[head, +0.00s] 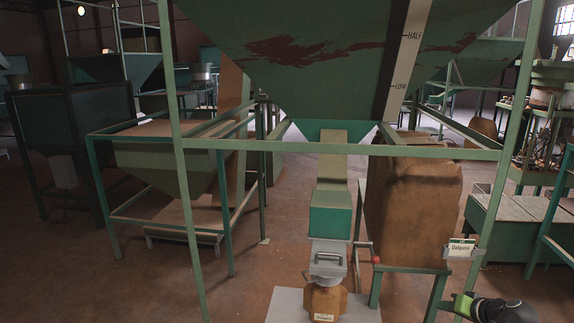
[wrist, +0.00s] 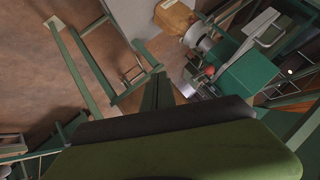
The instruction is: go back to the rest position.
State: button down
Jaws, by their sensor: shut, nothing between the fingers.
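My gripper (head: 464,304) shows at the bottom right of the head view, a black body with a bright green tip. It is low in front of the hopper stand, near a green leg of the frame. In the wrist view my gripper (wrist: 165,130) fills the lower part as a dark pad and a green pad pressed together. It is shut and I see nothing held in it. My arm behind it is mostly out of the picture.
A large green hopper (head: 290,60) hangs overhead with a chute (head: 330,210) below. A small bag (head: 326,303) stands under its outlet. A big brown sack (head: 415,210) and a label card (head: 461,248) are to the right. Green frame bars cross the front; floor is open at left.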

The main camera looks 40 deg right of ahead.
jog(key=w+a+f+n+g+y, duration=0.2)
jog(key=w+a+f+n+y, duration=0.1)
jog(key=w+a, duration=1.1)
jog(key=w+a+f+n+g+y, duration=0.25)
jog(key=w+a, duration=0.75)
jog(key=w, duration=0.9)
jog(key=w+a+f+n+g, duration=0.1)
jog(key=w+a+n, duration=0.1)
jog(key=a, duration=1)
jog(key=w+a+f+n+g+h, duration=0.1)
jog(key=w+a+n+g, duration=0.1)
jog(key=a, duration=1.1)
jog(key=w+a+f+n+g, duration=0.1)
jog(key=w+a, duration=0.3)
jog(key=a, duration=0.9)
jog(key=shift+a+f+n+g, duration=0.15)
jog(key=shift+f+n+g, duration=0.25)
jog(key=shift+n+g, duration=0.25)
